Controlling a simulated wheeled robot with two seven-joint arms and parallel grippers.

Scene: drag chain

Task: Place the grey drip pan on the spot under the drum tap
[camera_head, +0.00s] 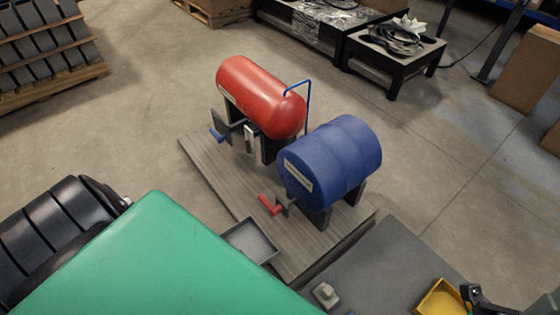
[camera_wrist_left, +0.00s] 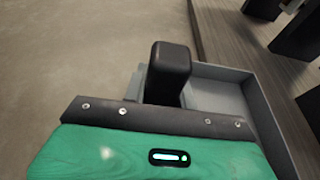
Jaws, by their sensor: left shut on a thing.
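The grey drip pan (camera_head: 250,241) is a shallow rectangular tray. It shows past the edge of my green left arm in the head view, at the front edge of the platform and left of the red tap handle. In the left wrist view the pan (camera_wrist_left: 215,96) is held by my left gripper (camera_wrist_left: 168,75), one black finger visible at its near wall; the other finger is hidden. The blue drum (camera_head: 335,162) lies on its side on a stand. Its tap with a red handle (camera_head: 269,205) faces the pan side. My right gripper is not recognisable.
A red tank (camera_head: 262,95) with a blue-handled tap (camera_head: 217,133) lies behind the drum on the same wooden platform (camera_head: 300,255). A grey surface (camera_head: 385,262) at front right bears a small grey part (camera_head: 326,294) and a yellow tray (camera_head: 440,300).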

